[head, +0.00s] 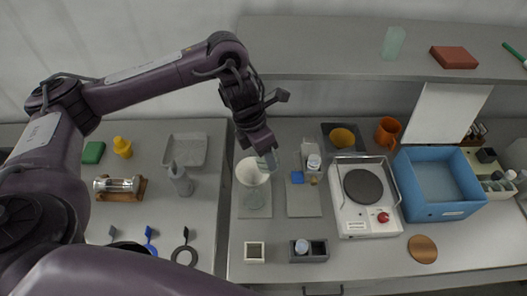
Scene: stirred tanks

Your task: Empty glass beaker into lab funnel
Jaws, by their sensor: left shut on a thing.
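My left gripper (268,160) reaches down from above at the middle of the bench. It is shut on what seems to be the glass beaker, which is clear, small and mostly hidden by the fingers. The white lab funnel (249,172) stands just left of and below the fingertips, its wide mouth up. A clear glass vessel (255,199) is under the funnel, on a grey plate. I cannot tell whether the beaker touches the funnel or what is in it. My right gripper is not in view.
A hotplate (352,218) and a blue bin (420,211) stand to the right. A clear container (307,149) and a small blue block (297,177) are close to the gripper. A shelf (330,60) overhangs the back. A gap separates the left bench (205,225).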

